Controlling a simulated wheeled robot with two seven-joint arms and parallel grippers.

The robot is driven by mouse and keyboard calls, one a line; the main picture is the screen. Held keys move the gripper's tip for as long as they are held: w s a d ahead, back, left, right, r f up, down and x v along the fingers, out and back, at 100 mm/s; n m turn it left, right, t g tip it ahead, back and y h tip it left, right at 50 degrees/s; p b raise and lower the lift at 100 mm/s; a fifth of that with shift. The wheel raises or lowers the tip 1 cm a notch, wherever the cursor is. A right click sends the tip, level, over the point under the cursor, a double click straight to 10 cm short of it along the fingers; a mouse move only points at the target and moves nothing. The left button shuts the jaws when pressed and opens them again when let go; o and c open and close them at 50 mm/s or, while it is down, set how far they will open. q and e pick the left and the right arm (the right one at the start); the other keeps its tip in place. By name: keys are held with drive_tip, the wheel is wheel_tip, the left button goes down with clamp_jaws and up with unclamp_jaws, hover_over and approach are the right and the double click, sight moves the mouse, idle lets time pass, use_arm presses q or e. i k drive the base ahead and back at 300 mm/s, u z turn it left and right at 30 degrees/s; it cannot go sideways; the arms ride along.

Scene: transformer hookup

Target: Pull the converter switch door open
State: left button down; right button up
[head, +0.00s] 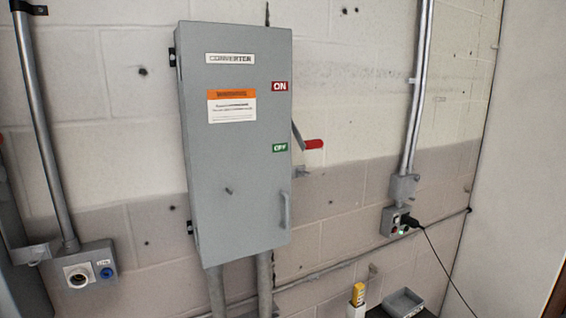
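The grey converter switch box (236,140) hangs on the block wall, left of centre in the head view. Its front door (222,180) looks shut. The door carries a CONVERTER label, an orange and white notice, a red ON label (279,86) and a green OFF label (279,148). A grey pull handle (285,210) sits low on the door's right side. A lever with a red grip (314,144) sticks out from the box's right side, level with the OFF label. Neither of my grippers shows in this view.
An outlet box (80,268) with a conduit is at the lower left. Another outlet (396,221) at the right has a black plug and cable. A yellow and white item (357,297) and a grey tray (403,302) are at the bottom.

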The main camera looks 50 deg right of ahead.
sight(236, 79)
drive_tip(key=z, duration=1.45)
drive_tip(key=k, duration=0.45)
drive_tip(key=u, duration=0.6)
drive_tip(key=i, duration=0.6)
drive_tip(key=z, duration=0.45)
